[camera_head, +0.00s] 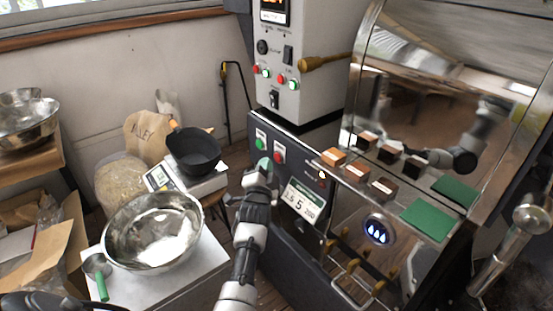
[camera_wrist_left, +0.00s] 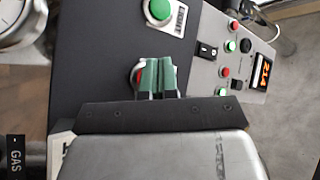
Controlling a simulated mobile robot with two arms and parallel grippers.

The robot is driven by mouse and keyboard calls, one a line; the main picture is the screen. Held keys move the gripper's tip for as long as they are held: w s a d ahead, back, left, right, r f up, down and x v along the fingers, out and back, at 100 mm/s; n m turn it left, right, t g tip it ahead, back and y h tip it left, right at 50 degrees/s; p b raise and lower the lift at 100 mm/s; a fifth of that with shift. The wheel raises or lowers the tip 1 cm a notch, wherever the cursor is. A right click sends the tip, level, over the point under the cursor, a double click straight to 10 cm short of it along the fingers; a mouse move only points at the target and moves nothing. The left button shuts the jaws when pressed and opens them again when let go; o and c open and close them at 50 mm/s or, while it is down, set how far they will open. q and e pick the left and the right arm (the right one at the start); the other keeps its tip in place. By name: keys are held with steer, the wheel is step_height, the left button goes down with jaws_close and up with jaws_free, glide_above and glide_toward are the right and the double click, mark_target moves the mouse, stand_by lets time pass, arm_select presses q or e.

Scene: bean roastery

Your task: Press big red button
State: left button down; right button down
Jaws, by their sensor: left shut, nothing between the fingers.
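The big red button (camera_head: 279,154) sits on the dark front panel of the roaster, right of and below a green button (camera_head: 260,139). My left gripper (camera_head: 264,164) is shut and empty, with its green fingertips close to the red button's left side in the head view. In the left wrist view the shut fingertips (camera_wrist_left: 158,76) cover most of the red button (camera_wrist_left: 137,72), and only its edge shows beside them. The green button (camera_wrist_left: 159,10) is clear of them. I cannot tell whether the fingertips touch the red button. My right gripper is not in view.
A control box (camera_head: 292,60) with small red and green buttons stands above the panel. A steel bowl (camera_head: 153,231), a scale (camera_head: 160,178) and a black pan (camera_head: 193,152) are left of my arm. A display (camera_head: 301,201) and wooden blocks are to the right.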

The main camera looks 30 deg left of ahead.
arm_select(q)
steer(key=shift+w, duration=0.15)
stand_by(0.8)
steer(key=shift+w+d, duration=0.2)
steer(key=shift+w, duration=0.05)
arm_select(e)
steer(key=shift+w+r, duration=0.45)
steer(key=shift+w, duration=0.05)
